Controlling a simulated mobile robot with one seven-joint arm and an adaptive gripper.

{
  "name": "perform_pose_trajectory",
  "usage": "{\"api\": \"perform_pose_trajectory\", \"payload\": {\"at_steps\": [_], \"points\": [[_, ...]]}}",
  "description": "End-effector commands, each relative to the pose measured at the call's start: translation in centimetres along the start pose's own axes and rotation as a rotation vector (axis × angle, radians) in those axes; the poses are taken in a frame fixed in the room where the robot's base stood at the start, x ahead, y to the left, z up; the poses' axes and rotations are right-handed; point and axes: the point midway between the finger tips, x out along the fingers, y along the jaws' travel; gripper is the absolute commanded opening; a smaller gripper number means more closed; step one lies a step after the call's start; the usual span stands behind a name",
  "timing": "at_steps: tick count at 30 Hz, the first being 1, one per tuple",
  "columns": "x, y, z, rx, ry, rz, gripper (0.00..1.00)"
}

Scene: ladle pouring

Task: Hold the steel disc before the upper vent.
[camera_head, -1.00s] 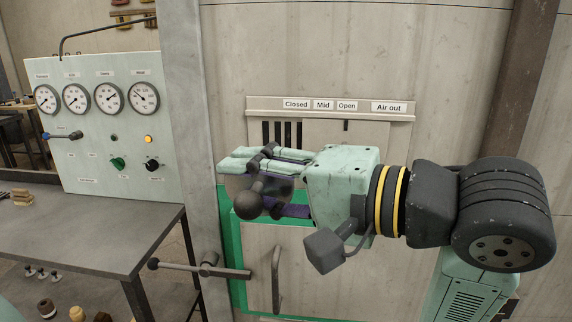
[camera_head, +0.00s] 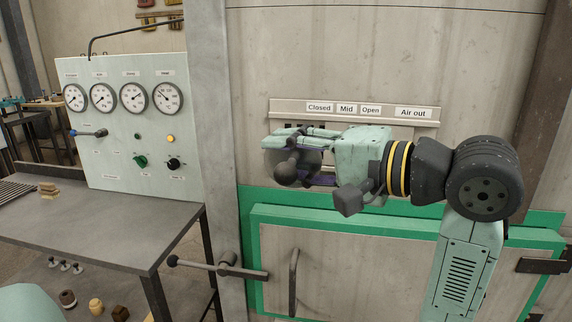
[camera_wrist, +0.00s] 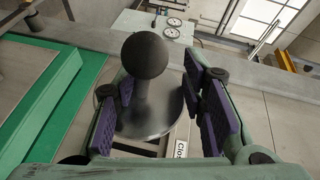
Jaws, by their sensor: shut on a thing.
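The steel disc (camera_head: 311,162) is grey and shiny, with a dark ball-ended handle (camera_head: 286,172). My gripper (camera_head: 290,152) is shut on it, with the disc and handle between the purple pads in the wrist view (camera_wrist: 165,112). The upper vent (camera_head: 428,127) is a slotted panel on the metal wall, labelled "Closed", "Mid", "Open" and "Air out". The disc is in front of the vent's left end, slightly low; fingers and disc hide most of the slots. I cannot tell the gap between disc and wall.
A green-framed door (camera_head: 340,262) with an upright handle lies below the vent. A lever (camera_head: 225,266) sticks out at the door's left. A gauge panel (camera_head: 130,120) stands on a grey table (camera_head: 110,232) at the left.

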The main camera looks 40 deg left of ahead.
Motion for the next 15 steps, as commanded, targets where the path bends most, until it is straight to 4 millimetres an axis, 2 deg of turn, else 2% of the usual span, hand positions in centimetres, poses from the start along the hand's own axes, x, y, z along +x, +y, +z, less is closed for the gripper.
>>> {"api": "perform_pose_trajectory", "payload": {"at_steps": [9,15], "points": [[1.1,0.2,-2.7,0.000,0.000,-0.002,0.00],[1.5,0.3,-3.6,-0.001,0.000,-0.002,0.00]]}}
